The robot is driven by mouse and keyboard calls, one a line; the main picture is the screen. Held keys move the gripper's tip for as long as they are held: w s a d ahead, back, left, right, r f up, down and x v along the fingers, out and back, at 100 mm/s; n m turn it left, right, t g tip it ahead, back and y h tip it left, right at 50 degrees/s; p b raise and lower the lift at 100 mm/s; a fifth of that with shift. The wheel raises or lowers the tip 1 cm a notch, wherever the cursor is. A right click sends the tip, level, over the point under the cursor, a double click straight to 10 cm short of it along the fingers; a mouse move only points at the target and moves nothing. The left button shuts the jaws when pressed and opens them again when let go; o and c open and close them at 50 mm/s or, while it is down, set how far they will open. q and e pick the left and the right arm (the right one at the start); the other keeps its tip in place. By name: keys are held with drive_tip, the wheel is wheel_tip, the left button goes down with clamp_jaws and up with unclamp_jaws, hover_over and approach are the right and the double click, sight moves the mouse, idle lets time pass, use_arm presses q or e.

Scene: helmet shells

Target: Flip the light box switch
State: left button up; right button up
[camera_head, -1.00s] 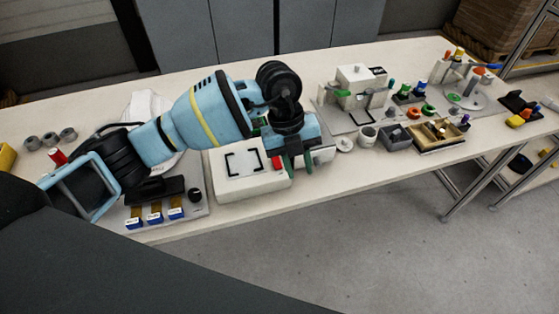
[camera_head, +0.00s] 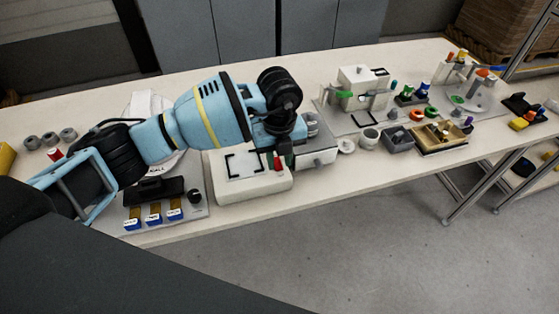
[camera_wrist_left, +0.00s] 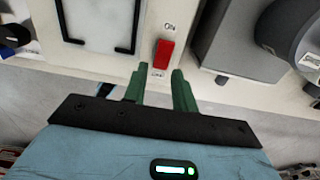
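The light box (camera_head: 250,187) is a white box with a pale panel and black corner marks, near the front edge of the table. Its red switch (camera_wrist_left: 163,54) sits beside the panel, with "ON" printed at one end and a second label at the other. The switch also shows in the head view (camera_head: 278,163). My left gripper (camera_wrist_left: 158,72) has two green fingers, apart and empty, with their tips just short of the switch. No contact with the switch can be made out. My right gripper is not in view.
A grey-white machine (camera_head: 318,150) stands just right of the light box. A panel with blue-labelled parts (camera_head: 154,217) lies to its left. Several fixtures and a wooden tray (camera_head: 440,137) fill the right of the table. The front table edge is close.

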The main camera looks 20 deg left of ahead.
use_arm(q)
drive_tip(key=shift+f, duration=0.7)
